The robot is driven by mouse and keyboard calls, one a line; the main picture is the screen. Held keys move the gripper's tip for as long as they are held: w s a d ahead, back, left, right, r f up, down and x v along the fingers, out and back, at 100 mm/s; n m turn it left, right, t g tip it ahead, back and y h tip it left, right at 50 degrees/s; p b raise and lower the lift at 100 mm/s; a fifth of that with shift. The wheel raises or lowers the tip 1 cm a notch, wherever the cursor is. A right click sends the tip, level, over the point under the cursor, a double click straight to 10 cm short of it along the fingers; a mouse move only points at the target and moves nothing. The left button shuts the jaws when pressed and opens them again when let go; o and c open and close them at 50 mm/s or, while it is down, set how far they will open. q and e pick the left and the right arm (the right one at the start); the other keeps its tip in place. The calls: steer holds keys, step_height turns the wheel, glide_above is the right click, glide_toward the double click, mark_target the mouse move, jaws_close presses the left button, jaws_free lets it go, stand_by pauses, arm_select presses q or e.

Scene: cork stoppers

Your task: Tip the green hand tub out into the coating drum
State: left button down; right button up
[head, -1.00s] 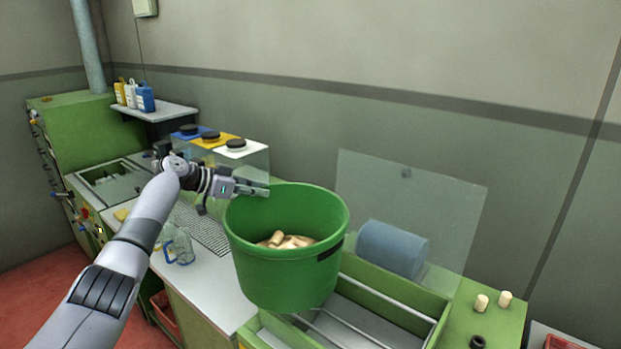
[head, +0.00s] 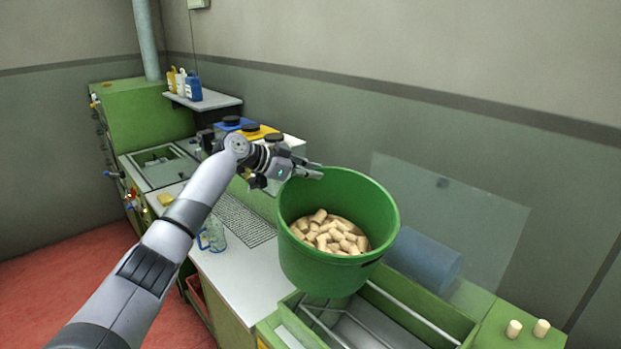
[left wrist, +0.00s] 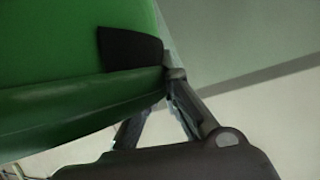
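The green hand tub (head: 325,278) hangs above a green-framed machine in the head view, open top facing up and towards me. Many pale cork stoppers (head: 322,232) lie inside it. My left gripper (head: 316,171) is at the tub's left rim. In the left wrist view its fingers (left wrist: 158,103) meet at the rim of the tub (left wrist: 60,50), beside a dark patch (left wrist: 130,50), and appear shut on it. A blue cylinder (head: 425,262), perhaps the coating drum, lies behind the tub, partly hidden by it. My right gripper is not in view.
A clear panel (head: 480,215) stands behind the blue cylinder. A green trough with metal rails (head: 400,305) lies under the tub. A glass jug (head: 213,235) stands on the white counter (head: 240,280) at the left.

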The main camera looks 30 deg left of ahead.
arm_select(q)
step_height(320, 180, up, 2)
steer(key=shift+s+d+m, duration=0.1)
steer(key=shift+m, duration=0.2)
steer(key=s+d+m+t+y+b, duration=0.1)
steer(key=s+d+m+t+b, duration=0.1)
steer(key=s+d, duration=0.4)
steer(key=s+d+m+t+y+b, duration=0.1)
steer(key=s+d+m+t+b, duration=0.2)
steer(key=d, duration=0.9)
steer(key=s+d+m+t+y+b, duration=0.2)
steer(key=s+d+m+t+b, duration=0.1)
steer(key=s+d+m+b, duration=0.3)
steer(key=shift+s+d+r+m, duration=0.15)
steer(key=shift+s+d+m, duration=1.05)
steer(key=shift+s+d, duration=0.95)
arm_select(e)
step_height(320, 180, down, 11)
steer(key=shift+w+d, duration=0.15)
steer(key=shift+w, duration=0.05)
arm_select(q)
steer(key=shift+s+a, duration=0.1)
steer(key=shift+a, duration=0.05)
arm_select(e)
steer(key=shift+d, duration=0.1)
